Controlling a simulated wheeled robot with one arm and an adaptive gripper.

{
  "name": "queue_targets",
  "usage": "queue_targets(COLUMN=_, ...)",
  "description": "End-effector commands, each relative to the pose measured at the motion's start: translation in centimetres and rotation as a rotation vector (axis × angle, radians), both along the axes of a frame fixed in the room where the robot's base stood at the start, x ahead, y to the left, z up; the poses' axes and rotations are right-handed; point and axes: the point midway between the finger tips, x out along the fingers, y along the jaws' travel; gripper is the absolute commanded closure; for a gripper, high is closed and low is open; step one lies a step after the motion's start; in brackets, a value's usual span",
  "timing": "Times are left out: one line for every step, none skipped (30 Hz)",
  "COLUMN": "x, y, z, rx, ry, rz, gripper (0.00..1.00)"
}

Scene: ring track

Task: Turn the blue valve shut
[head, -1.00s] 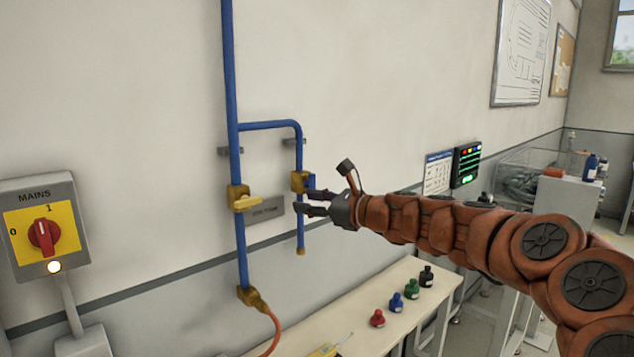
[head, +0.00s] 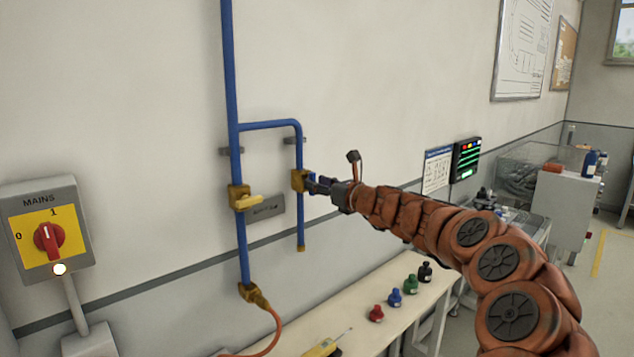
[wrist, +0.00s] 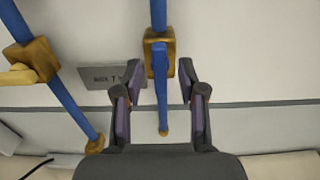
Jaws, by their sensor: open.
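The blue valve is a brass body (head: 298,180) on the short right-hand branch of the blue pipe. Its blue lever (wrist: 161,75) hangs down in line with the pipe in the wrist view. My gripper (wrist: 160,78) is open, with one finger on each side of the lever and visible gaps on both sides. In the head view my gripper (head: 318,186) is at the valve from the right and hides most of the lever. The pipe's brass end (head: 301,248) shows below.
A yellow-handled valve (head: 246,201) sits on the left pipe, its lever crosswise, with a grey plate (head: 266,207) beside it. A mains switch box (head: 45,235) is at the left. A bench (head: 375,338) below holds several small coloured bottles. An orange hose (head: 277,322) hangs from the left pipe.

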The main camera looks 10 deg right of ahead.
Motion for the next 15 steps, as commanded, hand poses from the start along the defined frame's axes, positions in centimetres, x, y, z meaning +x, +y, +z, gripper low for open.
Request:
queue_targets(x=0.23, y=0.17, z=0.02, rx=-0.001, ry=0.001, rz=0.001, gripper=0.59)
queue_targets(x=0.31, y=0.24, z=0.01, rx=-0.001, ry=0.001, rz=0.001, gripper=0.59)
queue_targets(x=0.41, y=0.31, z=0.0, rx=-0.001, ry=0.0, rz=0.001, gripper=0.59)
queue_targets(x=0.46, y=0.35, z=-0.01, rx=-0.001, ry=0.001, rz=0.001, gripper=0.59)
queue_targets(x=0.5, y=0.38, z=-0.03, rx=-0.001, ry=0.0, rz=0.001, gripper=0.59)
queue_targets(x=0.53, y=0.41, z=-0.03, rx=-0.001, ry=0.0, rz=0.001, gripper=0.59)
queue_targets(x=0.54, y=0.42, z=-0.04, rx=-0.001, ry=0.0, rz=0.001, gripper=0.59)
queue_targets(x=0.54, y=0.42, z=-0.05, rx=-0.001, ry=0.0, rz=0.001, gripper=0.59)
queue_targets(x=0.55, y=0.41, z=-0.04, rx=0.0, ry=0.0, rz=0.001, gripper=0.59)
queue_targets(x=0.55, y=0.41, z=-0.06, rx=-0.001, ry=0.001, rz=0.001, gripper=0.59)
queue_targets(x=0.54, y=0.4, z=-0.05, rx=-0.001, ry=0.0, rz=0.001, gripper=0.59)
queue_targets(x=0.55, y=0.4, z=-0.05, rx=0.0, ry=0.0, rz=0.001, gripper=0.59)
queue_targets(x=0.55, y=0.4, z=-0.05, rx=-0.001, ry=0.0, rz=0.001, gripper=0.6)
queue_targets(x=0.55, y=0.4, z=-0.05, rx=-0.001, ry=0.0, rz=0.001, gripper=0.64)
queue_targets(x=0.55, y=0.4, z=-0.06, rx=-0.001, ry=0.001, rz=0.001, gripper=0.68)
